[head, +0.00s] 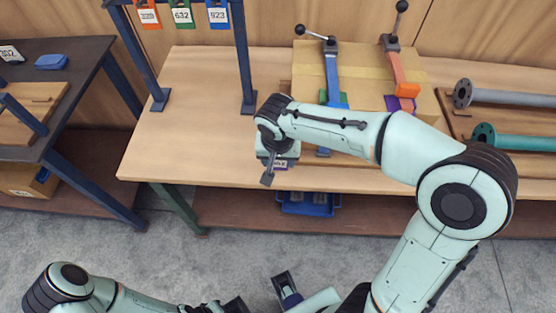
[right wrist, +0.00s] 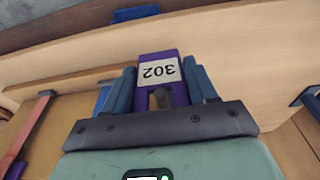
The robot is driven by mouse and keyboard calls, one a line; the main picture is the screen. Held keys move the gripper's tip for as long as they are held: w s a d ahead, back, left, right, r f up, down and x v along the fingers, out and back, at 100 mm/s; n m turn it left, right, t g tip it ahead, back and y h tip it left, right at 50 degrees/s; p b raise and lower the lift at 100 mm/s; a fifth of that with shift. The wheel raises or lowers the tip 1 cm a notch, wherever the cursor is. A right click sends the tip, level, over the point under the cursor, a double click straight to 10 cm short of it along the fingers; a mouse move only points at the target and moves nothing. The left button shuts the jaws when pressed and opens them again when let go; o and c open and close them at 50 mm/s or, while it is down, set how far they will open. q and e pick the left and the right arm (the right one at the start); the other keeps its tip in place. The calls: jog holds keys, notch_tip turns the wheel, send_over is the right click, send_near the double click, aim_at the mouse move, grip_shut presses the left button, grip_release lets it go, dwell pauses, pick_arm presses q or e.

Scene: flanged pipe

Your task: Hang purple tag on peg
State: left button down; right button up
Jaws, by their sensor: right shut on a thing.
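The purple tag (right wrist: 160,72) has a white label reading 302, upside down in the right wrist view. My right gripper (right wrist: 160,98) is shut on it, with blue fingers on both sides. In the head view my right gripper (head: 277,172) is over the front edge of the wooden bench, and only a sliver of the tag shows. An orange, a green (head: 182,14) and a blue tag (head: 218,15) hang on the dark blue rack (head: 245,65) at upper left. Their pegs are cut off or hidden. My left gripper (head: 262,300) is low at the bottom edge, partly cut off.
Flanged pipes (head: 510,97) lie at right. A dark side table (head: 60,90) stands at left. The bench top between rack legs is clear.

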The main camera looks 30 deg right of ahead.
jog(key=shift+w+d+f, duration=0.1)
jog(key=shift+w+d, duration=0.15)
jog(key=shift+w, duration=0.2)
jog(key=shift+w+d+f, duration=0.1)
jog(key=shift+w+d, duration=0.15)
jog(key=shift+w, duration=0.2)
jog(key=o, duration=1.1)
jog(key=shift+f, duration=0.1)
jog(key=f+b, duration=0.2)
jog(key=s+f+b, duration=0.1)
jog(key=shift+s+a, duration=0.1)
jog(key=shift+a, duration=0.2)
dwell(0.4)
